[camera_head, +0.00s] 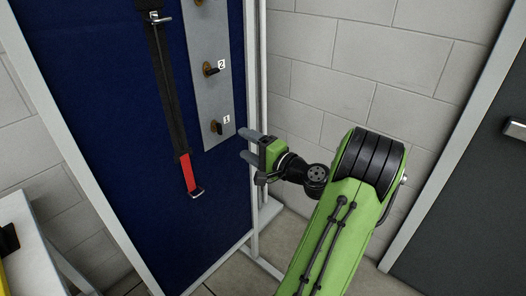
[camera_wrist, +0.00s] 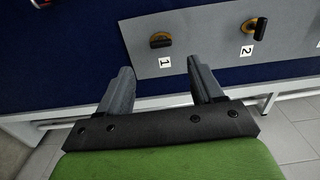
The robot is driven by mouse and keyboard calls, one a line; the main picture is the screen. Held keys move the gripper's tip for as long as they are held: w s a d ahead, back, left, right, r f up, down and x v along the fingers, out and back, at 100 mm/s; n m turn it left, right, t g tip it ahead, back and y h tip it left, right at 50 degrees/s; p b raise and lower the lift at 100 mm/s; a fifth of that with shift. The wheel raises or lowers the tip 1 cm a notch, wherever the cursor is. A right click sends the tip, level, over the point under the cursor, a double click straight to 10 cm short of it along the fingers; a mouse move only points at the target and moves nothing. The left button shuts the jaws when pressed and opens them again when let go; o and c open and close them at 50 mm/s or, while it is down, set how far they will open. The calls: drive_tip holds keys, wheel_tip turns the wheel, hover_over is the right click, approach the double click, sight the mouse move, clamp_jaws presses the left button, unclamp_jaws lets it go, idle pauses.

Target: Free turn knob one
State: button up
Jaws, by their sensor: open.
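Knob one (camera_head: 217,127) is a black handle on a round brass-coloured base, beside a white label "1" on a grey strip (camera_head: 207,88). It also shows in the wrist view (camera_wrist: 161,40), with its handle lying roughly crosswise there. My gripper (camera_head: 247,143) is open and empty, just right of and a little below knob one in the head view. In the wrist view my two grey fingers (camera_wrist: 162,80) stand apart, with knob one ahead of the gap between them. The fingers do not touch it.
Knob two (camera_head: 210,69) sits above knob one on the same strip. A black strap with a red end (camera_head: 187,172) hangs left on the blue panel (camera_head: 110,110). A white frame post (camera_head: 253,205) edges the panel. A dark door (camera_head: 465,190) stands right.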

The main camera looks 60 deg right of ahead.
drive_tip(key=s, duration=0.6)
drive_tip(key=shift+s+a, duration=0.15)
drive_tip(key=shift+a, duration=0.2)
